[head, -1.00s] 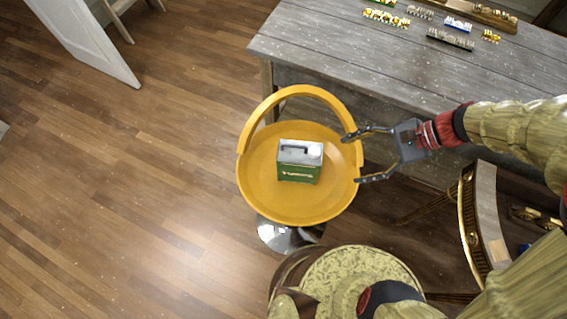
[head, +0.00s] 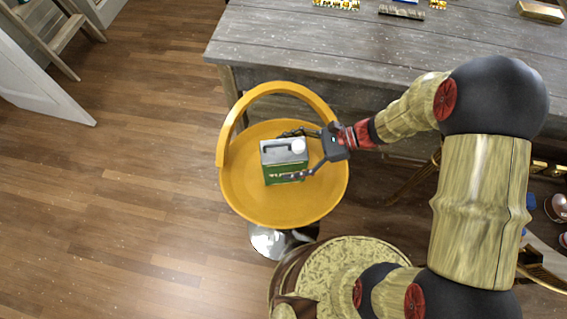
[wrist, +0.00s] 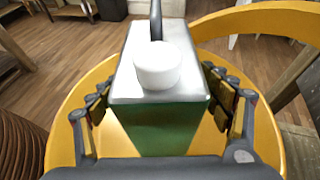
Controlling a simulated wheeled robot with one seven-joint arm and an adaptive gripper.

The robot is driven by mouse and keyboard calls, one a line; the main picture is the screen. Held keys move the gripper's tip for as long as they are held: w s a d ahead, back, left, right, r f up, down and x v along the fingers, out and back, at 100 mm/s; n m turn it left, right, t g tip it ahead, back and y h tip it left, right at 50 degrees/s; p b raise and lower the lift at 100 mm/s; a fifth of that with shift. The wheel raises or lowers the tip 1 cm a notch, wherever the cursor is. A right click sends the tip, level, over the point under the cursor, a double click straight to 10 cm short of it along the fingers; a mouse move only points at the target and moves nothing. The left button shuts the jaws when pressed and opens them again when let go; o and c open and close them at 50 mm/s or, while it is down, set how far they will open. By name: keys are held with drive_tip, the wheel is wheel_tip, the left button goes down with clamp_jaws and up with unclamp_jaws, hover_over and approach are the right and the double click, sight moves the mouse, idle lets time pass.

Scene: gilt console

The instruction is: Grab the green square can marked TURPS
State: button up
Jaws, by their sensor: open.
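The green square can (head: 285,172) has a grey metal top, a white cap and a dark handle. It stands upright on the seat of the yellow chair (head: 240,196); its printed label is partly covered by a finger. My gripper (head: 292,155) reaches in from the right, open, with one finger on the far side of the can and one across its near side. In the wrist view the can (wrist: 155,125) fills the space between the two fingers (wrist: 160,100), with a narrow gap visible on the right. Contact on the left is hard to tell.
The chair's curved yellow backrest (head: 279,88) rises behind the can. A grey wooden table (head: 300,45) with small items stands beyond it. A round patterned seat (head: 350,262) is in front. Open wooden floor (head: 130,190) lies to the left.

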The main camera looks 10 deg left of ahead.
drive_tip(key=shift+s+a+f, duration=0.1)
drive_tip(key=shift+a+f, duration=0.15)
drive_tip(key=shift+a, duration=0.3)
drive_tip(key=shift+c, duration=0.4)
drive_tip(key=c, duration=1.9)
drive_tip(key=shift+r, duration=0.1)
clamp_jaws()
